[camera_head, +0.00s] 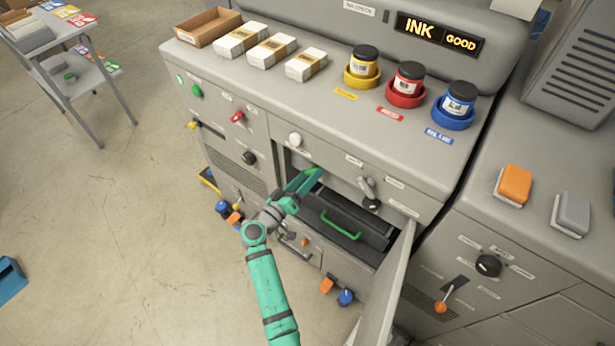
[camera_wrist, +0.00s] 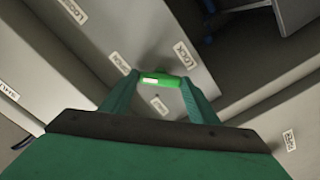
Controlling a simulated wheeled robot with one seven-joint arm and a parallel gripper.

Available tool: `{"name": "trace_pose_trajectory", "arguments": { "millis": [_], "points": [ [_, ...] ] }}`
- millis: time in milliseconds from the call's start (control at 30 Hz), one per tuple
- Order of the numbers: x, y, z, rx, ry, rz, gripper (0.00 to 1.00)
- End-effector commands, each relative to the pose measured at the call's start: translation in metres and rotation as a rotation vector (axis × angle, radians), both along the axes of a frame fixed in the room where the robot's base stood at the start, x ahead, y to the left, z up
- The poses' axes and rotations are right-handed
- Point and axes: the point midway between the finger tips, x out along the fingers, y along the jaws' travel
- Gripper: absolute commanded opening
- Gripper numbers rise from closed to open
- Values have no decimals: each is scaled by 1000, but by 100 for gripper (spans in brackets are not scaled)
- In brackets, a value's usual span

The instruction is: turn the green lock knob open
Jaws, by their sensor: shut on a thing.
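The green lock knob (camera_wrist: 162,80) shows as a bright green bar between my fingertips in the wrist view, with a "LOCK" label to its right and other labels around it. My gripper (camera_wrist: 160,85) is shut on it. In the head view my gripper (camera_head: 312,174) reaches into the opening of the grey machine, and a bit of green shows at its tip. The fingers cover part of the knob, and its exact angle is hard to tell.
A hinged door (camera_head: 385,285) stands open at the right of the opening. Inside is a dark drawer with a green handle (camera_head: 341,225). A grey lever (camera_head: 369,191) is right of my gripper. Ink jars (camera_head: 409,82) and white boxes (camera_head: 271,51) stand on top.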

Motion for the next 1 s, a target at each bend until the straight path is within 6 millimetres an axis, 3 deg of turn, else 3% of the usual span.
{"name": "trace_pose_trajectory", "arguments": {
  "millis": [367,400,467,800,1000],
  "points": [
    [-1,-1,-2,6,0,-2,32],
    [-1,-1,-2,6,0,-2,62],
    [-1,-1,-2,6,0,-2,73],
    [-2,1,-1,4,-1,0,73],
    [-22,16,-1,5,0,1,73]
  ]
}}
